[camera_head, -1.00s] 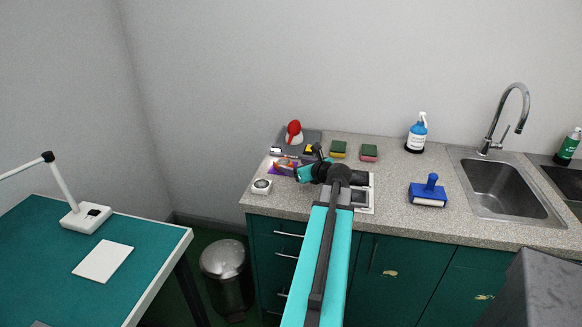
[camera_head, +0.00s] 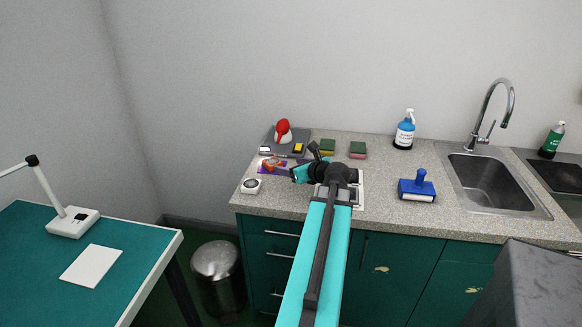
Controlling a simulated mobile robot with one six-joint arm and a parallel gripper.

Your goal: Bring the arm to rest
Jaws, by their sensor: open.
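My arm, turquoise and black, reaches forward from the bottom middle over the counter. My gripper (camera_head: 285,170) is at its far end, over the left part of the counter and pointing left. It is small in the picture, and the fingers are hard to make out against the things behind them. I see nothing clearly held in it. A purple and orange packet (camera_head: 268,163) lies right by the gripper's tip; I cannot tell whether they touch.
A sink (camera_head: 492,185) is right; a green desk (camera_head: 50,260) and bin (camera_head: 217,270) are left.

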